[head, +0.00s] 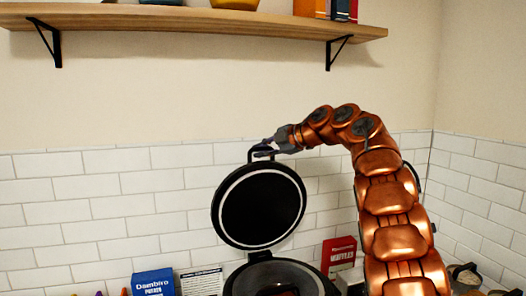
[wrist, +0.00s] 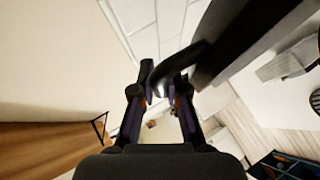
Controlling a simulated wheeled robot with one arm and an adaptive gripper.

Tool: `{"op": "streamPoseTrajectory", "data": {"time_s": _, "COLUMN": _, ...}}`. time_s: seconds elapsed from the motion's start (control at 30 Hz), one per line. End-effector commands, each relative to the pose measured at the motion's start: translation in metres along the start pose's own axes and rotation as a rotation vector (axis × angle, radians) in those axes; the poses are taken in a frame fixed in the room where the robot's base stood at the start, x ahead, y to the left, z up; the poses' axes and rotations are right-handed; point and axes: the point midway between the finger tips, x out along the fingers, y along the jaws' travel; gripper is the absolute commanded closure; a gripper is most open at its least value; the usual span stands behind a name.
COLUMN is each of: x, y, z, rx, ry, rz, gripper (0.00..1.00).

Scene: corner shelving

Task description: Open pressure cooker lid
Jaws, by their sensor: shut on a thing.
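The pressure cooker's round black lid (head: 259,207) stands raised, nearly upright, above the dark cooker body (head: 279,277) at the bottom of the head view. The lid's handle loop (head: 252,151) is at its top edge. My gripper (head: 266,147) is at this handle, with the arm reaching in from the right. In the wrist view, my gripper (wrist: 160,93) has its fingers around the black handle (wrist: 180,63), and the dark lid (wrist: 235,42) extends to the upper right. The cooker's lower part is cut off by the frame edge.
A wooden shelf (head: 180,20) on black brackets runs above, with bowls and books on it. A blue box (head: 153,282), a white box (head: 201,281) and a red box (head: 338,254) stand near the cooker. A white tiled wall (head: 120,215) is close behind the lid.

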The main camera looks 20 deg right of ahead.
Motion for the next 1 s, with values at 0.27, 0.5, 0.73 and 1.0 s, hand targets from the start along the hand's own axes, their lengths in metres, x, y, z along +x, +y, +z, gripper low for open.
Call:
{"op": "streamPoseTrajectory", "data": {"time_s": 0.27, "x": -0.003, "y": 0.003, "z": 0.0, "rx": -0.002, "ry": -0.001, "rz": 0.006, "gripper": 0.66}}
{"op": "streamPoseTrajectory", "data": {"time_s": 0.5, "x": -0.002, "y": 0.001, "z": 0.0, "rx": -0.001, "ry": -0.001, "rz": 0.004, "gripper": 0.61}}
{"op": "streamPoseTrajectory", "data": {"time_s": 0.73, "x": -0.003, "y": 0.001, "z": 0.001, "rx": 0.0, "ry": -0.002, "rz": 0.003, "gripper": 0.61}}
{"op": "streamPoseTrajectory", "data": {"time_s": 1.0, "x": -0.028, "y": 0.002, "z": 0.002, "rx": 0.0, "ry": -0.005, "rz": 0.006, "gripper": 0.61}}
